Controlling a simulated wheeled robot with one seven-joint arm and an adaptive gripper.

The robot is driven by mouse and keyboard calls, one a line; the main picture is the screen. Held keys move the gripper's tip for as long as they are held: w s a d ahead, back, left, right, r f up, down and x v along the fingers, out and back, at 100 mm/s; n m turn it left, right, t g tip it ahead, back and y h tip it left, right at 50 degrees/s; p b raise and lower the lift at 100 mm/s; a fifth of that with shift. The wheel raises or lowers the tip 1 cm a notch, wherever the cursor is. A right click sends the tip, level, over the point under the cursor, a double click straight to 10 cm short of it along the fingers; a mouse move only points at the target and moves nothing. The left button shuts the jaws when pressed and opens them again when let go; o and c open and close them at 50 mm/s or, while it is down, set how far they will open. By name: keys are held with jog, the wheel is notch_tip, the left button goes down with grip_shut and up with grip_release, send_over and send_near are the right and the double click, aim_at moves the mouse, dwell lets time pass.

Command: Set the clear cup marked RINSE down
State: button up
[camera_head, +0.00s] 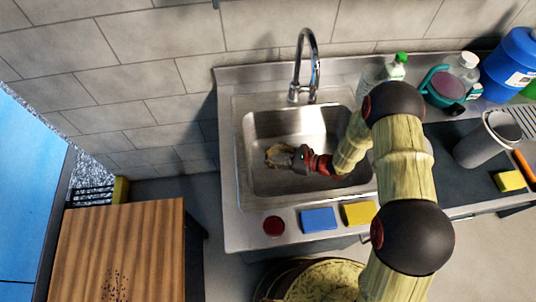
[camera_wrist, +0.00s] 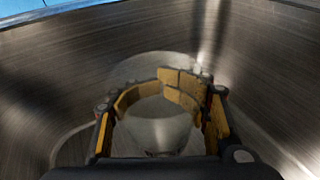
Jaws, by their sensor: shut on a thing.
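My gripper (camera_head: 283,157) reaches down into the steel sink basin (camera_head: 262,128). In the wrist view its yellow-padded fingers (camera_wrist: 160,88) curve around a clear cup (camera_wrist: 155,122) and are shut on it. The cup is see-through and faint against the steel. No RINSE marking can be read on it. The cup cannot be made out clearly in the head view. I cannot tell whether its base touches the basin floor.
The tap (camera_head: 306,65) rises behind the basin. A red round thing (camera_head: 273,225), a blue sponge (camera_head: 318,219) and a yellow sponge (camera_head: 358,213) lie on the front ledge. Bottles and a grey container (camera_head: 484,142) stand at right. Bare basin floor surrounds my gripper.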

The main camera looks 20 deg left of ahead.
jog(key=shift+f, duration=0.2)
jog(key=o, duration=1.4)
jog(key=shift+o, duration=0.4)
jog(key=shift+r, duration=0.1)
jog(key=r+p+v, duration=0.1)
jog(key=p+v, duration=0.1)
jog(key=v, duration=1)
jog(key=shift+p, duration=0.35)
